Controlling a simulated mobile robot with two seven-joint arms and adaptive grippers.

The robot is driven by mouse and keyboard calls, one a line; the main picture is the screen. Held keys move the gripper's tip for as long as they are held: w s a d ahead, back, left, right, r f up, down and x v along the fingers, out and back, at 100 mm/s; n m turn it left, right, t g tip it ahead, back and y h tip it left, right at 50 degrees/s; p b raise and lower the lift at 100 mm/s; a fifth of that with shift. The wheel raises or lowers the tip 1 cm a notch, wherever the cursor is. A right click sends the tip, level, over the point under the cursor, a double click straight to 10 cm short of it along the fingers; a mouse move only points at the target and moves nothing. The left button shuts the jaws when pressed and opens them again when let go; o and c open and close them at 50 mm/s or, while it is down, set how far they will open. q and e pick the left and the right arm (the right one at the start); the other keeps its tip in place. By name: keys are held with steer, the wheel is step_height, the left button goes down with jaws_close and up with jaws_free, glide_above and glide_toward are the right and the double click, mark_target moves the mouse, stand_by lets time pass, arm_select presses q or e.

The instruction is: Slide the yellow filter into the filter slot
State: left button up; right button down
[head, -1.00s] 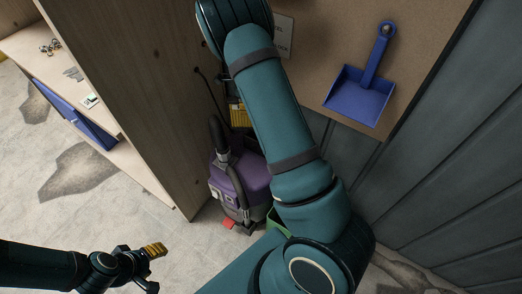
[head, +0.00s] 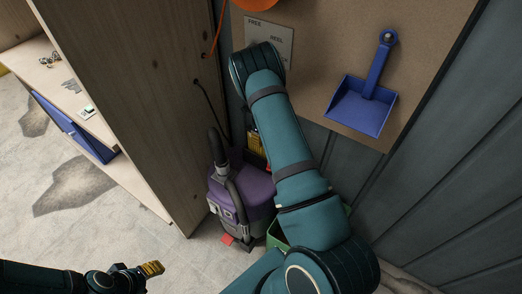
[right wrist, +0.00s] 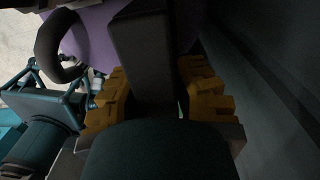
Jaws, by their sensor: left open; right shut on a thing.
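My right gripper (head: 257,144) is low by the wall, just behind and above the purple vacuum cleaner (head: 241,196); its yellow finger pads partly show past my arm. In the right wrist view, its pads (right wrist: 160,100) are shut on a dark, flat-sided block (right wrist: 143,55). I cannot tell whether this block is the filter; its face looks dark, not yellow. The purple vacuum (right wrist: 92,35) shows beyond it. My left gripper (head: 141,272) is open and empty at the lower left. No filter slot can be made out.
A wooden partition (head: 150,110) stands left of the vacuum, with a shelf (head: 85,108) beyond it. A blue dustpan (head: 364,100) hangs on the board at right. A green container (head: 276,237) is partly behind my right arm. Floor at left is clear.

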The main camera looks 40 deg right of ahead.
step_height(320, 180, down, 6)
steer(key=shift+r+b, duration=0.15)
steer(key=shift+b, duration=0.4)
steer(key=shift+r, duration=0.1)
steer(key=shift+f, duration=0.2)
steer(key=c, duration=0.9)
jaws_free()
steer(key=shift+r, duration=0.1)
